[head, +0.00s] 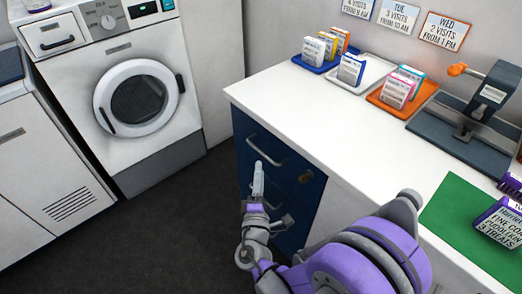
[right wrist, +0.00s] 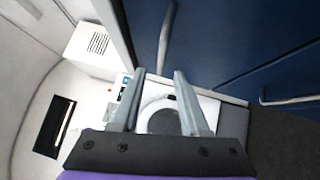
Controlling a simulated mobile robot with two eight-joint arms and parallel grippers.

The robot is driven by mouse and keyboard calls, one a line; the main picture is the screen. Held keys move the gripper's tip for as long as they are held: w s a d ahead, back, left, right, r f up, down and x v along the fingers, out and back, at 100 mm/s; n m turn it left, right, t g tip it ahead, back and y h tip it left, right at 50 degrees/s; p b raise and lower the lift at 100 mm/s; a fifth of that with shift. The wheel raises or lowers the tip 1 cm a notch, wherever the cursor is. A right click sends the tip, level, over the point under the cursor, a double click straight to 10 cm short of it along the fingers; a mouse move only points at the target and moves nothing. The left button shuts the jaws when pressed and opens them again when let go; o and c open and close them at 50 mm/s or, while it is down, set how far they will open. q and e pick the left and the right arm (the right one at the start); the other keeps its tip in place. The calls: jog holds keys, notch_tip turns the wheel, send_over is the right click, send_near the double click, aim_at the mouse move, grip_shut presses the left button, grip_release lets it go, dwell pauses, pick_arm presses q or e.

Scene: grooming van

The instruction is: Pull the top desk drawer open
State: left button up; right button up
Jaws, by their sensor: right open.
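The desk has a dark blue drawer front (head: 290,160) under its white top, and the top drawer looks shut. Its silver bar handle (head: 266,153) shows just above my right gripper (head: 258,172). My right gripper is open and empty, its fingers pointing along the drawer front. In the right wrist view, the fingertips (right wrist: 159,74) stand apart, and the near end of the top handle (right wrist: 166,40) appears between them; I cannot tell the depth or whether they touch. A lower drawer handle (right wrist: 290,101) shows at right. My left gripper is not in view.
A white washing machine (head: 125,85) stands beyond dark floor (head: 140,225) at left. The desk top (head: 330,110) holds trays of small boxes, a grey press-like device (head: 470,125) and a green mat (head: 455,215).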

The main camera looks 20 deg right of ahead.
aim_at(261, 151)
jog(key=x, duration=0.7)
jog(key=shift+w+d, duration=0.15)
jog(key=shift+w, duration=0.25)
grip_shut()
dwell(0.9)
